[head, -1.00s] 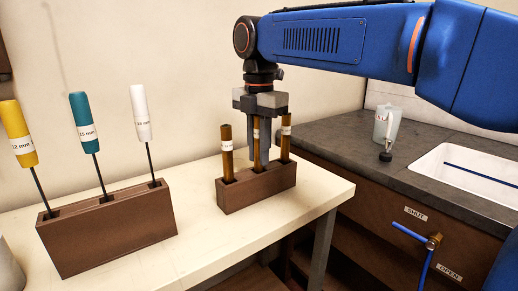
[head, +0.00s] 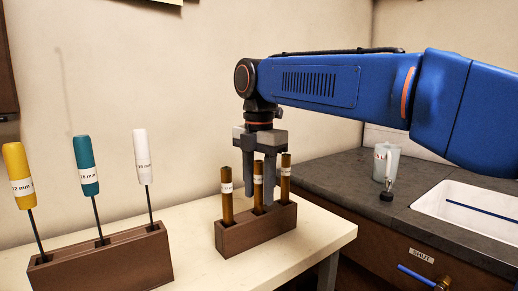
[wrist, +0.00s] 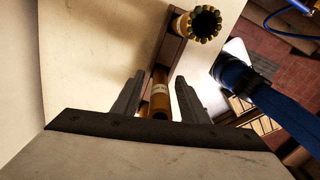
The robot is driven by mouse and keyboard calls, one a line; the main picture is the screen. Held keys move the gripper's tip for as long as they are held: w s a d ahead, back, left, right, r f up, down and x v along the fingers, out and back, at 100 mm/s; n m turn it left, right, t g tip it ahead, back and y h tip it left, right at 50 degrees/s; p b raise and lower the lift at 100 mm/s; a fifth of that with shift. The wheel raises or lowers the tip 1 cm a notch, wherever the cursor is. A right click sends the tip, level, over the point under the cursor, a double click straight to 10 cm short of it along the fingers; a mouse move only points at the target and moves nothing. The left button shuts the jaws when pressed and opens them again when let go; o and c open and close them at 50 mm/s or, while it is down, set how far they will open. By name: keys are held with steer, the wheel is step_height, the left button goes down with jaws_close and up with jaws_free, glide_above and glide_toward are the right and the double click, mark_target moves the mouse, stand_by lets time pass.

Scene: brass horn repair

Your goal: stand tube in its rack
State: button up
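Three brass tubes stand upright in a brown wooden rack (head: 256,232) on the pale bench: left (head: 227,205), middle (head: 258,188) and right (head: 285,180). Each has a white label, too small to read surely. My gripper (head: 261,190) points down over the middle tube, its fingers apart on either side of it. In the wrist view, the middle tube (wrist: 158,98) lies between the spread fingers with gaps beside it. Another tube's open, notched end (wrist: 205,22) shows beyond. The middle tube's foot is hidden in the rack.
A second wooden rack (head: 105,262) at left holds yellow (head: 17,175), teal (head: 85,165) and white-handled (head: 142,158) tools. At right are a dark counter (head: 345,180), a clear jug (head: 387,160) and a white sink (head: 470,210). Bench between the racks is clear.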

step_height(320, 180, up, 16)
steer(key=shift+f, duration=0.2)
stand_by(0.4)
steer(key=s+d+f+m+t, duration=0.1)
steer(key=s+d+f+m, duration=0.3)
steer(key=d+f+m, duration=0.4)
steer(key=s+d+f+m+t, duration=0.1)
steer(key=s+d+f+m, duration=0.3)
steer(key=d+f+m, duration=0.35)
steer(key=s+d+f+m+t, duration=0.1)
steer(key=s+d+f+m, duration=0.2)
steer(key=f, duration=0.5)
steer(key=s+d+f+m+t, duration=0.1)
steer(key=s+d+f+m, duration=0.3)
steer(key=f, duration=0.4)
steer(key=s+d+f+m, duration=0.4)
steer(key=s+f, duration=0.1)
steer(key=f, duration=0.2)
steer(key=shift+s+d+f+m+t, duration=0.25)
steer(key=shift+s+f+m+t, duration=0.1)
steer(key=shift+s+f+t, duration=0.05)
